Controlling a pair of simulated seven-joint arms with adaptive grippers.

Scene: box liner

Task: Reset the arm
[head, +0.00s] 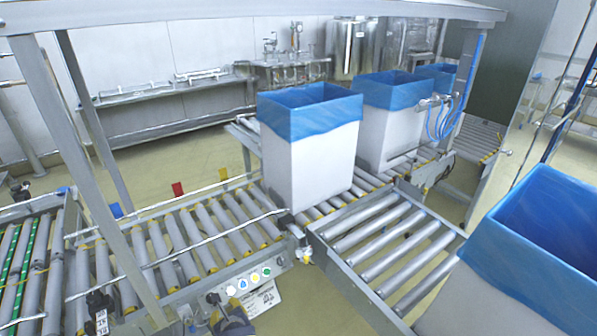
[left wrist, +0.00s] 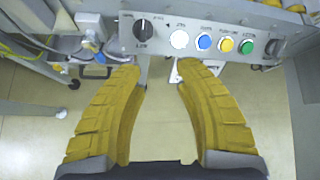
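My left gripper (head: 228,316) is at the bottom of the head view, in front of the conveyor's control panel (head: 250,284). In the left wrist view its two yellow ridged fingers (left wrist: 160,76) are spread with a gap and nothing between them. The panel (left wrist: 215,20) fills the top of that view, just beyond the fingertips. It has a black knob (left wrist: 144,28) and a white button (left wrist: 180,39), blue button (left wrist: 204,42), yellow button (left wrist: 226,45) and green button (left wrist: 246,47). I cannot tell whether a fingertip touches the panel. My right gripper is not in view.
A white box with a blue liner (head: 309,155) stands on the roller conveyor (head: 205,225). Two more lined boxes (head: 390,115) (head: 437,78) stand behind it, and another (head: 545,250) is at the right edge. A metal frame post (head: 85,170) rises at the left.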

